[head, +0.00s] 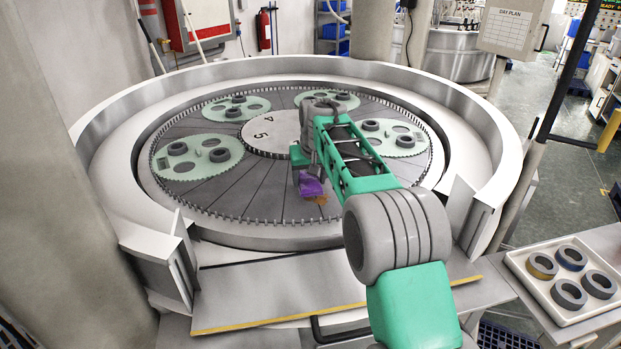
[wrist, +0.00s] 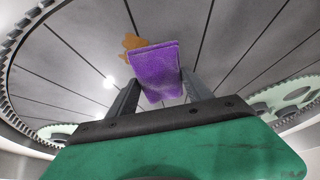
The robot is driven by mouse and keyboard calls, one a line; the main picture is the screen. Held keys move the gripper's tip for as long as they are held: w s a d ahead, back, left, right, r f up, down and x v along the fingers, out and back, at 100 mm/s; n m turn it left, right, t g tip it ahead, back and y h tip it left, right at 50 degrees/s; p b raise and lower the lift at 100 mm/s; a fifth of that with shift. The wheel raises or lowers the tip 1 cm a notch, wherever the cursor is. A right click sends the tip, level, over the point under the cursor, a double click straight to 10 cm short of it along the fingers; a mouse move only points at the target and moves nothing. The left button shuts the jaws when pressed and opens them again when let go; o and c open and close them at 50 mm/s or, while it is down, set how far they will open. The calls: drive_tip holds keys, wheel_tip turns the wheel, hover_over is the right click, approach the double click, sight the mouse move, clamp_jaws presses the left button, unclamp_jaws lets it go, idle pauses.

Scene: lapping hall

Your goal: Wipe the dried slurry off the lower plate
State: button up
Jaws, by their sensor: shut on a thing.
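My gripper (wrist: 156,90) is shut on a purple cloth (wrist: 157,68), held between its two fingers. In the head view the cloth (head: 311,187) is over the near part of the grey lower plate (head: 245,190). A brown-orange patch of dried slurry (wrist: 133,42) shows just beyond the cloth in the wrist view, partly covered by it. The patch (head: 320,199) also shows beside the cloth in the head view. I cannot tell whether the cloth touches the plate. My arm hides part of the plate's right side.
Green toothed carriers (head: 185,172) with dark rings lie around the plate. A numbered hub (head: 262,135) is at its centre. A raised pale wall (head: 300,68) surrounds the plate, with a gap at the front. A tray (head: 537,293) of rings stands at lower right.

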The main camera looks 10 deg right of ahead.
sight(310, 178)
wheel_tip(310, 178, up, 3)
drive_tip(key=shift+f+p, duration=0.2)
drive_tip(key=shift+p, duration=0.7)
drive_tip(key=shift+r, duration=1.2)
